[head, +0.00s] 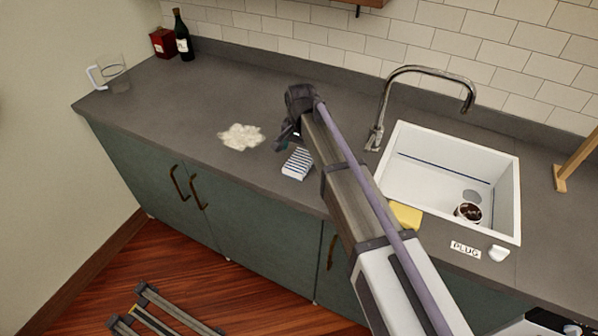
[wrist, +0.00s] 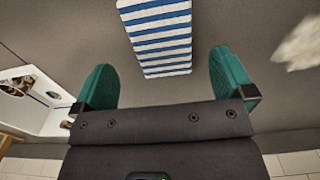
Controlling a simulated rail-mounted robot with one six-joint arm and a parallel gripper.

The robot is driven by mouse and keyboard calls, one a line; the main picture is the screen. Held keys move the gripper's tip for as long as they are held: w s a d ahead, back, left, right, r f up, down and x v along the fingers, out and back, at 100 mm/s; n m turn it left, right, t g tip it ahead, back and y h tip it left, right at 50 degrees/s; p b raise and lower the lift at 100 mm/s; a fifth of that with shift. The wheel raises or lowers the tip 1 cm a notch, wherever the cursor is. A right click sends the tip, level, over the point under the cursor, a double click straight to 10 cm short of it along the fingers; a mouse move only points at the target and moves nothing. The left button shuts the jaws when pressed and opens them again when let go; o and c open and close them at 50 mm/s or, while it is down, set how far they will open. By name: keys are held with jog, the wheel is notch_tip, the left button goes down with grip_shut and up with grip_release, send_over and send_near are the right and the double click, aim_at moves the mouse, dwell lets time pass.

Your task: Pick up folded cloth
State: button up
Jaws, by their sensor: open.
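The folded cloth (head: 297,163) is blue-and-white striped and lies on the grey counter near its front edge, left of the sink. My gripper (head: 285,138) is at the cloth's back left in the head view, partly hidden by my arm. In the wrist view the cloth (wrist: 160,38) lies ahead of the open gripper (wrist: 165,80), roughly in line with the gap between the green fingers. Nothing is between the fingers. The cloth's upper end is cut off by the frame. I cannot tell the gripper's exact height above the counter.
A pale spill or pile (head: 241,137) lies left of the cloth. The white sink (head: 402,170) with a tap (head: 375,130) is to the right, with a yellow sponge (head: 406,215) at its front. A bottle (head: 183,38), red box (head: 163,43) and clear jug (head: 113,74) stand far left.

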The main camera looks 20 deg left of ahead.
aim_at(300, 160)
notch_tip(300, 160, down, 6)
jog(key=b, duration=0.5)
jog(key=shift+a+r, duration=0.15)
jog(key=shift+r, duration=0.35)
jog(key=c, duration=1.1)
notch_tip(300, 160, up, 10)
jog(key=p, duration=1)
jog(key=o, duration=0.5)
jog(key=c, duration=0.3)
